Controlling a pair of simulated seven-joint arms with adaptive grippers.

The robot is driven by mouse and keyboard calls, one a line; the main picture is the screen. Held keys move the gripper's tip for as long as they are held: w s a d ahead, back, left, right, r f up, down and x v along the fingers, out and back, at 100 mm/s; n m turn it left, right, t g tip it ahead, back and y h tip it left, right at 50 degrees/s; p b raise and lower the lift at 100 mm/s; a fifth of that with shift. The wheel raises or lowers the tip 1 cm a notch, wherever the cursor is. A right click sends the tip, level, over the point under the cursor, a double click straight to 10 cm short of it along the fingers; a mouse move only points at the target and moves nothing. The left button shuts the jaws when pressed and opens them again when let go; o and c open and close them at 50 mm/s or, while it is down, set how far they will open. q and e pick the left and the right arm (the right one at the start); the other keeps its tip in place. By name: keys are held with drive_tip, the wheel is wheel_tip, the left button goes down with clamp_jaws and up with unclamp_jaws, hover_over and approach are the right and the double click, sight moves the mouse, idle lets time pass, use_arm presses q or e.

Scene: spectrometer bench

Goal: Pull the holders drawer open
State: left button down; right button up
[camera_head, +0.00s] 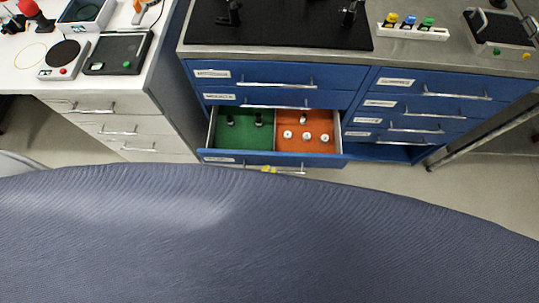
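A drawer (204,157) in the left column of the blue cabinet stands open. Its green left compartment (230,140) holds two dark upright pieces, and its orange right compartment (322,148) holds several small white round pieces. The label on its front is too small to read, so I cannot tell whether it is the holders drawer. A small yellow part (268,169) shows at its handle, perhaps a tip of my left gripper; the rest is hidden by a large blue-grey surface in the foreground. I cannot see whether the fingers are closed. My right gripper is not in view.
Two shut drawers (270,77) sit above the open one. More labelled drawers (440,85) are at the right. A white bench (22,77) with instruments stands at the left. The blue-grey surface (240,235) fills the foreground and hides the floor there.

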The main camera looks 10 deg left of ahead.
use_arm(q)
drive_tip(key=shift+s+d+f, duration=0.1)
drive_tip(key=shift+s+d, duration=0.1)
drive_tip(key=shift+s, duration=0.65)
drive_tip(key=shift+s+d, duration=0.15)
drive_tip(key=shift+s, duration=0.7)
drive_tip(key=c, duration=1.5)
unclamp_jaws()
drive_tip(key=v, duration=0.7)
drive_tip(key=shift+s+a, duration=0.15)
drive_tip(key=shift+s, duration=0.05)
